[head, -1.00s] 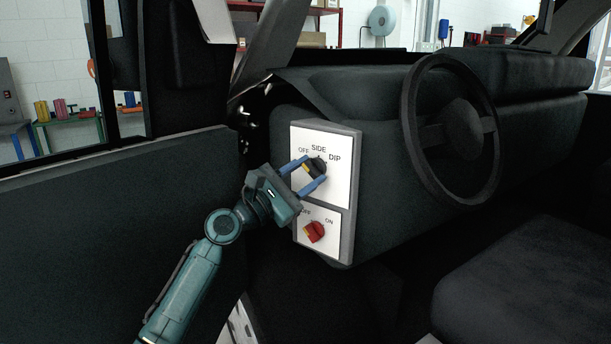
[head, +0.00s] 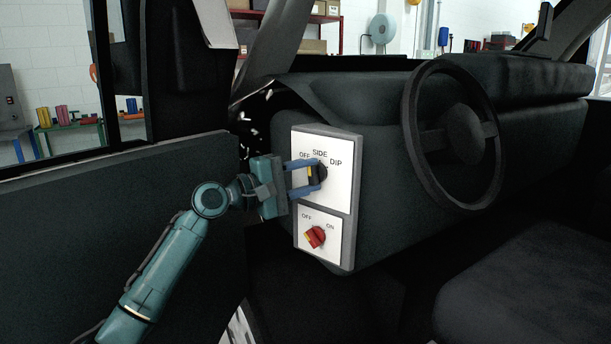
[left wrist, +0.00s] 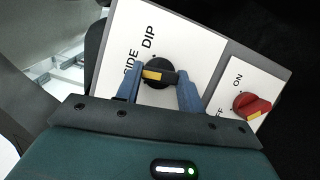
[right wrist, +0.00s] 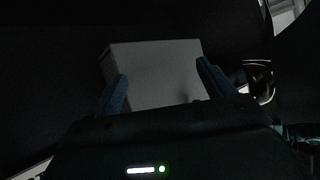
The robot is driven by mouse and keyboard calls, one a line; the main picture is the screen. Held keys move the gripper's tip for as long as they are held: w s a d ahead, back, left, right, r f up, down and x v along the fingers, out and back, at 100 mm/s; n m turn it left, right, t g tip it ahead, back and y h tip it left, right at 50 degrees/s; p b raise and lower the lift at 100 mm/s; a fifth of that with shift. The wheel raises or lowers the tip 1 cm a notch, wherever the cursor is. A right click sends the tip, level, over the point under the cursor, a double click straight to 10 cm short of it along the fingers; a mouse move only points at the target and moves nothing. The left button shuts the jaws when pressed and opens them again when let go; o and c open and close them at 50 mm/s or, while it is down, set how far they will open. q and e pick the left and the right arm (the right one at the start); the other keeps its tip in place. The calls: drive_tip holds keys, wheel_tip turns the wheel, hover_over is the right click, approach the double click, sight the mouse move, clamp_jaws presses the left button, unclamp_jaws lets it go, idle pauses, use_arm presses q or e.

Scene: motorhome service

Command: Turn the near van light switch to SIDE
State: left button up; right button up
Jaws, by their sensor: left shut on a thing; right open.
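The near van light switch (head: 320,172) is a black knob with a yellow mark on a white panel (head: 340,205) labelled OFF, SIDE and DIP. My left gripper (head: 314,176) comes in from the left, its blue fingers shut on the knob. In the left wrist view, the knob (left wrist: 159,73) sits between the fingertips. Its yellow-marked end points left, roughly towards the SIDE label (left wrist: 131,65), which a finger partly covers. My right gripper (right wrist: 165,90) is open in the dark right wrist view, with nothing visibly held.
A red knob (head: 315,237) with OFF and ON labels sits just below on the same panel. The steering wheel (head: 408,120) is to the right, the open door (head: 90,240) to the left. A pale grey box-like surface (right wrist: 155,70) shows beyond my right fingers.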

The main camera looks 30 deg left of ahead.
use_arm(q)
drive_tip(key=shift+m, duration=0.5)
drive_tip(key=shift+m+g, duration=0.3)
drive_tip(key=o, duration=1)
